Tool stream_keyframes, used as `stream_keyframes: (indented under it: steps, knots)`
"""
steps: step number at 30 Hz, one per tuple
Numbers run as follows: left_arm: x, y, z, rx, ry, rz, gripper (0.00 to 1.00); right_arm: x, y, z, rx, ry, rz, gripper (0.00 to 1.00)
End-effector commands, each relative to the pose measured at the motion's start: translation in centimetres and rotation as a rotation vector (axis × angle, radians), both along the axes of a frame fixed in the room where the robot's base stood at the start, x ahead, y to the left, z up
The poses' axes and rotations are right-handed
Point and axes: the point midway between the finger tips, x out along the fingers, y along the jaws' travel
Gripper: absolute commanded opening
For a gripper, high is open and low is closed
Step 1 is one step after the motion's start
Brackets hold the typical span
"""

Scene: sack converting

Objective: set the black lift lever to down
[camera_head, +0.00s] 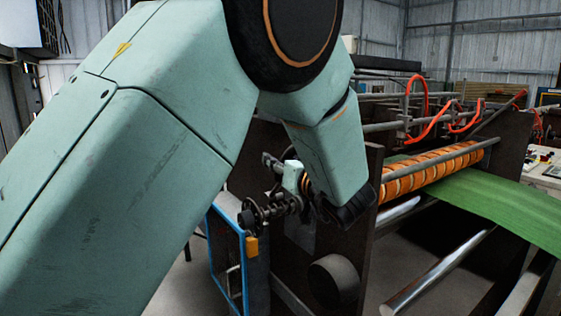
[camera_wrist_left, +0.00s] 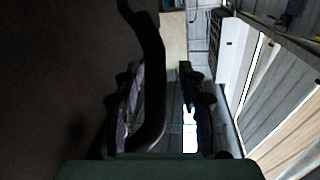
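The black lift lever (camera_wrist_left: 152,62) shows in the left wrist view as a dark curved bar. It comes down from the top beside a dark brown panel and reaches between the fingers of my left gripper (camera_wrist_left: 158,85). The fingers stand apart, one on each side of the lever's lower part. The lever is nearer the left finger; I cannot tell whether it touches. In the head view my left arm reaches to the machine's near side, and I cannot pick out the lever among the dark parts there. My right gripper is not in view.
The dark machine side plate (camera_head: 368,235) stands right by my left wrist. Beyond it are an orange-ringed roller (camera_head: 435,170), green sheet (camera_head: 505,205) and a bare metal roller (camera_head: 440,270). A blue-framed cabinet (camera_head: 243,275) stands below the gripper.

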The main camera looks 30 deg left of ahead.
Motion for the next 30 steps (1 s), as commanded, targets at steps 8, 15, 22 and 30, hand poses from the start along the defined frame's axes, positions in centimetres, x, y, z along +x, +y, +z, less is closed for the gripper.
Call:
stream_keyframes:
  steps: [8, 15, 22, 30]
  knots:
    - [0.07, -0.02, 0.02, 0.001, 0.0, -0.002, 0.14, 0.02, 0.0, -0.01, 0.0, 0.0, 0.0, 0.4]
    - [0.12, 0.11, 0.12, 0.002, -0.002, 0.0, 0.0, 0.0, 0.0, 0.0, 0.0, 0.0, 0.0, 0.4]
    - [0.2, 0.16, 0.2, 0.004, -0.003, -0.003, 0.0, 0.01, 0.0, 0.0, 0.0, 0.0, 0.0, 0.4]
    - [0.2, 0.21, 0.36, 0.002, -0.005, -0.001, 0.0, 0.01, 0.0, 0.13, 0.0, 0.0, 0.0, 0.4]
